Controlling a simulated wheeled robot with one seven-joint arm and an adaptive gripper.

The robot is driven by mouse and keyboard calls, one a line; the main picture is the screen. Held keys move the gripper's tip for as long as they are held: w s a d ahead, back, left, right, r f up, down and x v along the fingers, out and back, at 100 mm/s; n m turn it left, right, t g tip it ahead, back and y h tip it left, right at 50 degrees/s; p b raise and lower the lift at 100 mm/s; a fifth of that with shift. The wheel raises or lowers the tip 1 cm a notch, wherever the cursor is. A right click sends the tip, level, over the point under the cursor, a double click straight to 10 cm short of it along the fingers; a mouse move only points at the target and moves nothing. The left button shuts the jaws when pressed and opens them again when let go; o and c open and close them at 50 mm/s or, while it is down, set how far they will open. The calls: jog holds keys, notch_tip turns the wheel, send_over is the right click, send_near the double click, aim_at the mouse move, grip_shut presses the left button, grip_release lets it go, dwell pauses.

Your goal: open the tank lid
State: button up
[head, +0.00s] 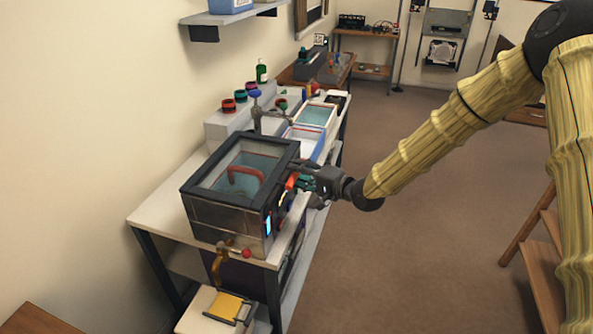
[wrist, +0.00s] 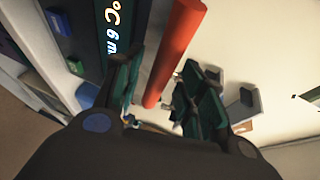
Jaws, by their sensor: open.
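The tank (head: 225,220) is a metal box on the bench with water showing inside. Its lid (head: 200,192), a dark frame around a clear window, lies flat and closed on top. A curved orange-red shape (head: 247,173) shows at the window. A red bar handle (head: 291,181) is at the tank's right side; it is large in the wrist view (wrist: 175,50). My gripper (head: 303,179) is at this side, beside the handle. In the wrist view its open fingers (wrist: 158,98) lie on either side of the bar. I cannot tell whether they touch it.
A lit display (head: 268,224) and a brass tap with a red knob (head: 247,253) are on the tank's front side. Trays (head: 316,115) and a raised shelf with coloured rings (head: 228,105) stand behind. The floor (head: 420,200) right of the bench is clear.

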jog(key=shift+w+a+f, duration=0.15)
jog(key=shift+w+a, duration=0.3)
jog(key=shift+a, duration=0.1)
grip_shut()
